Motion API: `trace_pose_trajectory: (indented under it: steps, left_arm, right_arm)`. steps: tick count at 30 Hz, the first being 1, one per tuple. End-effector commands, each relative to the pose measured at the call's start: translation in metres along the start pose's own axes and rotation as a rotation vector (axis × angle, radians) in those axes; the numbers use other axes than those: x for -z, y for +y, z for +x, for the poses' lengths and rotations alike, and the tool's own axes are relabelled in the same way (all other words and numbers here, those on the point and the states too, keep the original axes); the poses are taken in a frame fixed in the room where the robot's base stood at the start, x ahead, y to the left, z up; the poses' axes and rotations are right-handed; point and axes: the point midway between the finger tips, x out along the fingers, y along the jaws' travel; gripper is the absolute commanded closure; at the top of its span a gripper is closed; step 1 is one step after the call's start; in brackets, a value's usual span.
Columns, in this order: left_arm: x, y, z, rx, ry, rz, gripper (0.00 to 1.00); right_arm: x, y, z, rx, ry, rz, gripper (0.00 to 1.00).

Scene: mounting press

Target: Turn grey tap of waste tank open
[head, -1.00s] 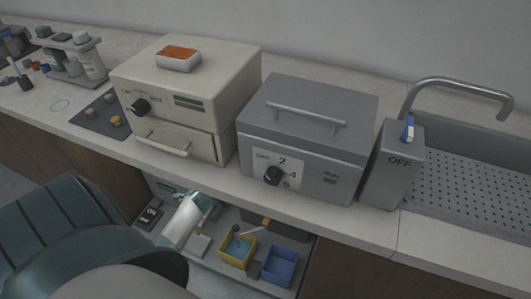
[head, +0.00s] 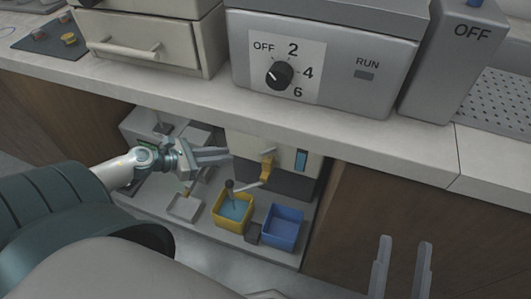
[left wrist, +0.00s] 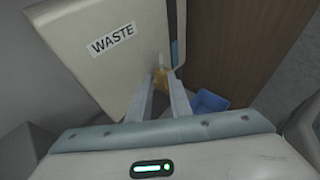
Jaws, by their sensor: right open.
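The waste tank (head: 292,140) is a cream box on the low shelf under the worktop. It shows large in the left wrist view, with a WASTE label (left wrist: 113,39). Its tap has a yellow body (head: 266,170) and a small grey handle (head: 268,150) on top. In the left wrist view the tap's yellow body (left wrist: 161,78) lies just beyond and between my fingertips. My left gripper (head: 230,155) is open, pointing at the tap from the left, apparently not touching it. My right gripper (head: 402,265) is open and empty at the lower right, in front of the cabinet.
A yellow bin (head: 233,213) with blue contents stands below the tap, beside a blue bin (head: 282,228). The worktop edge (head: 330,140) overhangs the shelf. A brown cabinet door (head: 390,215) closes the right side. A grey machine (head: 320,70) stands above.

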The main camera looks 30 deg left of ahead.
Motion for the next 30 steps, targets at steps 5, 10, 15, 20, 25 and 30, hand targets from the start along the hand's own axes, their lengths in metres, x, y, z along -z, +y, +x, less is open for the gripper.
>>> trace_pose_trajectory:
  steps: [5,10,15,20,25,30]
  left_arm:
    - [0.001,-0.003,0.000,0.009,0.004,0.014,0.82]
    - [0.000,-0.002,0.000,0.006,0.003,0.012,0.82]
    - [0.000,-0.001,0.003,0.005,0.002,0.011,0.82]
    - [0.000,-0.001,0.013,0.004,0.001,0.009,0.82]
    - [0.000,-0.001,0.030,0.005,0.001,0.012,0.82]
    - [-0.001,-0.001,0.050,0.004,0.001,0.012,0.82]
  right_arm:
    - [0.003,0.000,0.000,0.000,0.006,0.000,0.56]
    - [0.003,0.000,0.000,0.000,0.005,0.000,0.56]
    - [0.003,0.000,0.000,0.000,0.009,0.000,0.56]
    - [0.005,-0.001,0.000,0.001,0.023,0.000,0.56]
    - [0.009,-0.001,-0.001,0.002,0.045,-0.001,0.56]
    - [0.012,-0.001,-0.001,0.003,0.063,-0.002,0.56]
